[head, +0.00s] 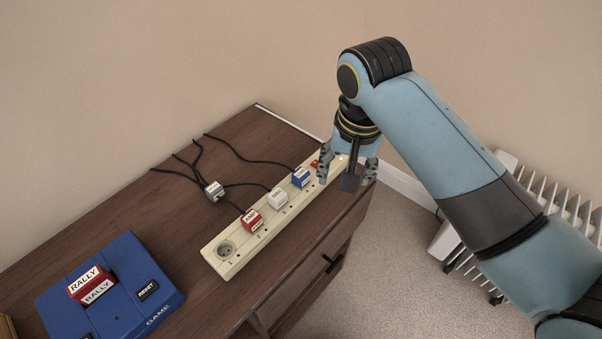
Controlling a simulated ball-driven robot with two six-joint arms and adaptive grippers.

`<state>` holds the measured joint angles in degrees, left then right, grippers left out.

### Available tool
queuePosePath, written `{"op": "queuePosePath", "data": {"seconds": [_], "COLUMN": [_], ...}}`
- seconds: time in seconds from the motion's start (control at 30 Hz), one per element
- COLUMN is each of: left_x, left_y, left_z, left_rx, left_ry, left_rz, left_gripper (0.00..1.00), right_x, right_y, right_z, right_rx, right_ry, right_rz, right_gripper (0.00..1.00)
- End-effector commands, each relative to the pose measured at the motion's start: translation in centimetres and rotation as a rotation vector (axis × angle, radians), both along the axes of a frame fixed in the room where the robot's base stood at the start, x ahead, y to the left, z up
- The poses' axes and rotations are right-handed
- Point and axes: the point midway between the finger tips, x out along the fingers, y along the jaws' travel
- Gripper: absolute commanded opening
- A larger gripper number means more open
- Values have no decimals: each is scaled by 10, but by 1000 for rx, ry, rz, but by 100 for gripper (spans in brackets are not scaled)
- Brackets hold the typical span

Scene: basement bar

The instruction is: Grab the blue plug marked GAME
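A blue plug (300,178) with a white label sits in the cream power strip (225,262), towards its far end. The label's small print is too small to read for sure. My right gripper (347,172) hangs over the far end of the strip, to the right of the blue plug and apart from it. Its fingers are spread and nothing shows between them. It partly hides the strip's far end and a red switch (315,163). My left gripper is out of view.
A white plug (277,198) and a red plug (252,220) share the strip; the nearest socket is empty. A blue console (120,290) marked GAME holds a red RALLY cartridge (91,284). A white radiator (455,235) stands right of the dresser (150,225).

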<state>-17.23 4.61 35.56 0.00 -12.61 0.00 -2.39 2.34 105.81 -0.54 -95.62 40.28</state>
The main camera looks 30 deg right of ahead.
Motion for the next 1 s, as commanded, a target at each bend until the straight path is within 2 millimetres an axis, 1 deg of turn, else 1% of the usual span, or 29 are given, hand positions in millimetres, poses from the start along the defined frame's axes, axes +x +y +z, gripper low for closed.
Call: {"op": "queuePosePath", "data": {"seconds": [0.03, 0.2, 0.3, 0.33, 0.4, 0.47, 0.7, 0.87, 1.0], "left_x": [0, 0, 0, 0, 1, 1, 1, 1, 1], "left_y": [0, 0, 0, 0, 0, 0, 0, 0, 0], "left_z": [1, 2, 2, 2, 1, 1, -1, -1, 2], "left_rx": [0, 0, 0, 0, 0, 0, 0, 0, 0], "left_ry": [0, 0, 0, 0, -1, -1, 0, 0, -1], "left_rz": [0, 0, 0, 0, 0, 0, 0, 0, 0], "left_gripper": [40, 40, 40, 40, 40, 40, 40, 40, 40], "right_x": [20, 75, 95, 99, 105, 106, 106, 105, 100], "right_y": [4, 19, 26, 27, 29, 30, 30, 30, 29], "right_z": [3, 10, 15, 17, 17, 12, -27, -39, -57], "right_rx": [17, 66, 80, 82, 84, 84, 84, 84, 84], "right_ry": [10, 74, 101, 106, 117, 122, 122, 119, 122], "right_rz": [-73, -348, -460, -483, -519, -534, -536, -536, -535], "right_gripper": [56, 56, 56, 56, 56, 56, 56, 56, 56]}}
